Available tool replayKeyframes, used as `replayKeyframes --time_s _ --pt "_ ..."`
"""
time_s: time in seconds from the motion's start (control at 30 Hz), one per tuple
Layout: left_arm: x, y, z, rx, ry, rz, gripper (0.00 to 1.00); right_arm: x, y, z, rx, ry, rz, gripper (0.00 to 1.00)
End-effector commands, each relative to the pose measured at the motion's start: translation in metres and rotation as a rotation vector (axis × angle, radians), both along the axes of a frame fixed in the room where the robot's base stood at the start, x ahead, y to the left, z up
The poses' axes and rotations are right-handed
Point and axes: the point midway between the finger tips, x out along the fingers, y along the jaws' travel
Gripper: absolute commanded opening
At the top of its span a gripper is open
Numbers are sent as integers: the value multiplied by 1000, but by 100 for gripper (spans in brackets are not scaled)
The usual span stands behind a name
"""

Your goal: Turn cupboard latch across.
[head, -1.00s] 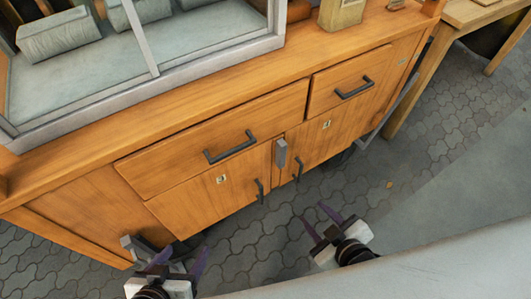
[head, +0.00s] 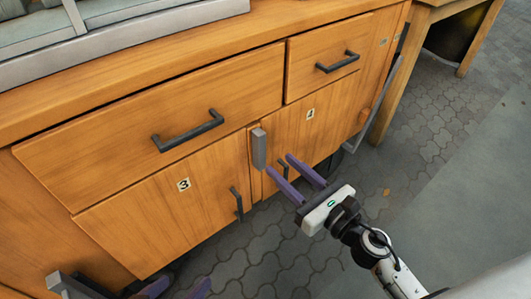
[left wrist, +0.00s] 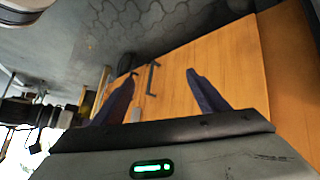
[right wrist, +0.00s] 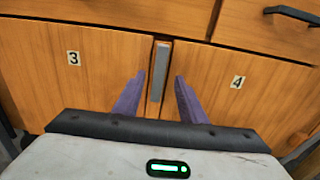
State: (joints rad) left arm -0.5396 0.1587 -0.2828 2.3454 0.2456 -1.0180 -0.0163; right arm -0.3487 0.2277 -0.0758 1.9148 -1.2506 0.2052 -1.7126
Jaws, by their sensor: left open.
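The cupboard latch (head: 259,149) is a grey bar standing upright at the seam between the door marked 3 (head: 150,215) and the door marked 4 (head: 325,125). My right gripper (head: 279,164) is open, with purple fingers pointing at the cupboard just right of and below the latch in the head view. In the right wrist view the latch (right wrist: 159,75) appears between the two spread fingers; I cannot tell whether they touch it. My left gripper is open low at the left, its fingers partly cut off in the head view; the left wrist view shows its fingers (left wrist: 162,74) facing a door.
Dark bar handles sit on door 3 (head: 237,203), the wide drawer (head: 188,131) and the small drawer (head: 338,62). The door 4 handle is partly hidden behind my right fingers. A wooden table (head: 425,18) stands at the back right. Paved floor lies in front.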

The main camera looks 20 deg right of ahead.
Motion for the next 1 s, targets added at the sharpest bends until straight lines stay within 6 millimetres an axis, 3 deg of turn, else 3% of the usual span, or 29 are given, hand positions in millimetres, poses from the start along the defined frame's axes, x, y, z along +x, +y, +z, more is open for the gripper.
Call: replayKeyframes --time_s 0.2,0.4,0.8,1.0 --pt "-1 3 -3 21 15 0 67 41 14 3 3 -2 0 38" --pt "-2 5 -5 30 19 1 67 65 23 1 4 0 -1 38" --pt "-2 6 -5 33 20 1 67 73 26 0 5 2 -2 38" --pt "-2 6 -6 33 20 1 67 72 26 0 6 2 -2 5"
